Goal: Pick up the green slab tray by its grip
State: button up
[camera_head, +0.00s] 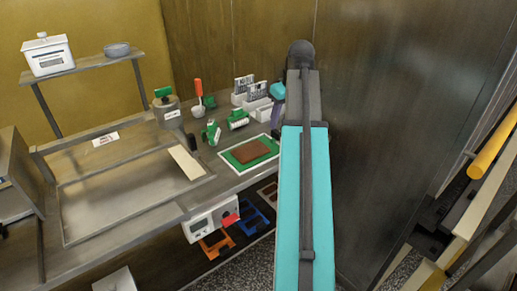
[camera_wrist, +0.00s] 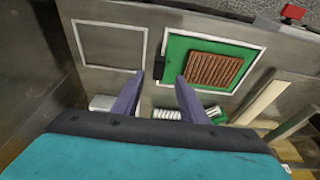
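The green slab tray (camera_head: 240,168) lies flat on the bench inside a white outline, with a brown slab (camera_head: 250,151) on it. In the wrist view the green tray (camera_wrist: 176,48) is right of centre, with the ribbed brown slab (camera_wrist: 213,69) on top. A small dark block that looks like its grip (camera_wrist: 158,68) sits at the tray's left edge. My gripper (camera_wrist: 160,79) is open, its two purple fingers apart, with the grip showing between and beyond the tips. Nothing is held. In the head view my gripper (camera_head: 276,112) is partly hidden beside my arm, behind the tray.
An empty white-outlined area (camera_wrist: 108,46) lies left of the tray. A green-and-white roller (camera_head: 238,120), a green-handled tool (camera_head: 212,132) and white holders (camera_head: 257,108) stand near the tray. A dark wall rises at right.

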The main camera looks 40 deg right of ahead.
aim_at(277, 131)
jog(key=shift+x, duration=2.55)
jog(key=shift+d, duration=0.1)
grip_shut()
